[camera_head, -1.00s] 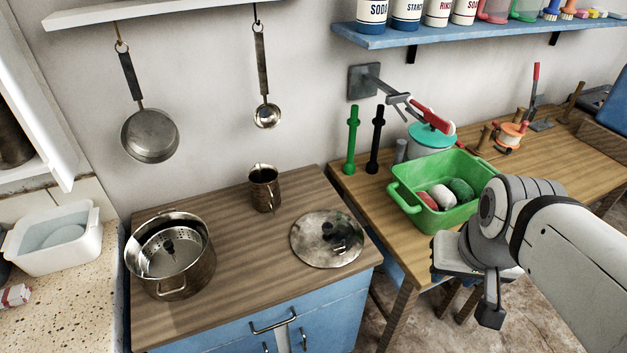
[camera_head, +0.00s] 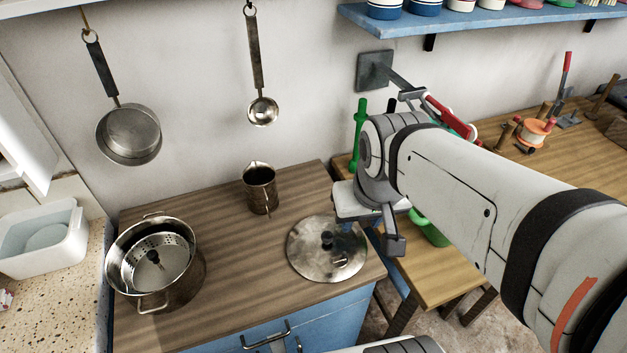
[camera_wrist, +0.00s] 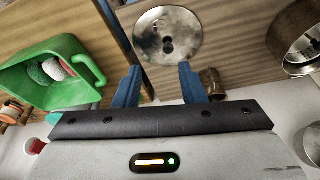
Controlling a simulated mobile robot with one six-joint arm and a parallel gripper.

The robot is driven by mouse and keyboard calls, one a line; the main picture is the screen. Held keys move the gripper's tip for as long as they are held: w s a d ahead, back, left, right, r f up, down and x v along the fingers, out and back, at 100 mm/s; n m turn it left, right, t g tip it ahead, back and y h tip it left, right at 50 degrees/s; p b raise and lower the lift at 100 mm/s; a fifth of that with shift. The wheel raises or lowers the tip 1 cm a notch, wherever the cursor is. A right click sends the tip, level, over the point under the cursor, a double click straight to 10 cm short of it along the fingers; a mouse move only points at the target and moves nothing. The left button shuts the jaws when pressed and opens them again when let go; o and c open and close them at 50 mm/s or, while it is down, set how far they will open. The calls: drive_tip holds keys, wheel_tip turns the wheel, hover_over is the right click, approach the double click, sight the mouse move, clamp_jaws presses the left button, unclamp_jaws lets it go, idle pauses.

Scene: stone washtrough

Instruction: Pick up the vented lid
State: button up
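A round, shiny metal lid (camera_head: 327,249) with a black knob lies flat on the brown worktop, near its right edge. I cannot make out vent holes in it. It also shows in the wrist view (camera_wrist: 152,38), at the top, beyond my fingertips. A perforated metal piece (camera_head: 172,250) with a black knob sits inside the steel pot at the left. My gripper (camera_wrist: 158,70) is open and empty, its two blue fingers apart and pointing toward the lid, with no contact visible. In the head view my arm's wrist is above and right of the lid, and the fingers are mostly hidden.
The steel pot (camera_head: 190,285) stands left on the worktop. A metal jug (camera_head: 260,190) stands behind the lid. A green basin (camera_wrist: 75,92) is on the wooden table to the right. A pan (camera_head: 130,133) and ladle (camera_head: 263,110) hang on the wall. The worktop between pot and lid is clear.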

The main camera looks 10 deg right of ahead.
drive_tip(key=shift+o, duration=1.4)
drive_tip(key=shift+w+f, duration=0.25)
drive_tip(key=shift+f, duration=0.05)
drive_tip(key=shift+o, duration=0.5)
drive_tip(key=shift+w+a+f+m+b, duration=0.4)
drive_tip(key=shift+w+a+f+m, duration=0.25)
drive_tip(key=shift+w+a, duration=0.2)
drive_tip(key=m+g+h+b, duration=0.1)
drive_tip(key=m+g+b, duration=0.15)
drive_tip(key=m, duration=0.35)
approach(327, 234)
drive_tip(key=shift+t, duration=0.35)
drive_tip(key=shift+w+d+f, duration=0.1)
drive_tip(key=shift+d+f, duration=0.05)
drive_tip(key=shift+f, duration=1.3)
drive_tip(key=shift+w+d+f, duration=0.1)
drive_tip(key=shift+f, duration=1.35)
drive_tip(key=shift+w+d+f, duration=0.1)
drive_tip(key=shift+d+f, duration=0.05)
drive_tip(key=shift+f, duration=1.25)
